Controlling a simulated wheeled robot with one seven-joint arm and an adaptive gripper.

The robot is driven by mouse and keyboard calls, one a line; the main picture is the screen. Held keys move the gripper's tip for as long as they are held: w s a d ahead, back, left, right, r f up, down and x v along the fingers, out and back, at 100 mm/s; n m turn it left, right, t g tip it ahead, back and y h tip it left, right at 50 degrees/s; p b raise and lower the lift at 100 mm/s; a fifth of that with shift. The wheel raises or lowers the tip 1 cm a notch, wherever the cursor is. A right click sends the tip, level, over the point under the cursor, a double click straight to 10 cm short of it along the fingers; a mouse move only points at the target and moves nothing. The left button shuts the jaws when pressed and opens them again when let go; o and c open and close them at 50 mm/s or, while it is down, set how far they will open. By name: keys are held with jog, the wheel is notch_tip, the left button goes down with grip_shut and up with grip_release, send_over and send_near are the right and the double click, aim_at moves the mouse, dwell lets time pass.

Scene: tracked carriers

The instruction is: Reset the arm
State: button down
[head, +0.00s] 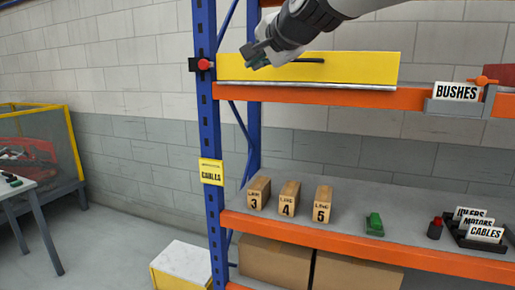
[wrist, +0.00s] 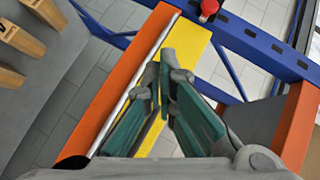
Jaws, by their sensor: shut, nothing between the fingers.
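My gripper (head: 257,55) is at the top of the head view, in front of the yellow drawer front (head: 350,68) on the upper shelf. My arm comes in from the top right. In the wrist view my gripper (wrist: 163,78) shows its green-padded fingers with the tips close together and nothing held between them. The yellow panel (wrist: 197,42) lies behind the fingertips there. I cannot tell whether the fingertips touch it.
A red button (head: 204,64) sits on the blue upright left of the drawer. Below are wooden blocks (head: 289,199) marked 3, 4, 5, a green part (head: 374,224) and a card tray (head: 459,238). A BUSHES sign (head: 456,91) stands at right.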

jog(key=s+d+f+n+g+h, duration=0.1)
jog(key=s+d+f+n+g, duration=0.1)
jog(key=s+d+f, duration=0.4)
jog(key=s+d+f+n+g+h, duration=0.2)
jog(key=s+d+f, duration=0.5)
jog(key=s+f, duration=0.6)
jog(key=s+d+f+n+g+h, duration=0.2)
jog(key=s+d+f+n+g, duration=0.2)
jog(key=s+f, duration=0.5)
jog(key=s+d+n, duration=0.1)
jog(key=s+d, duration=0.1)
jog(key=s, duration=0.6)
jog(key=shift+s+d+f, duration=0.2)
jog(key=shift+s+f, duration=0.1)
jog(key=shift+s, duration=0.05)
jog(key=c, duration=2.4)
grip_release()
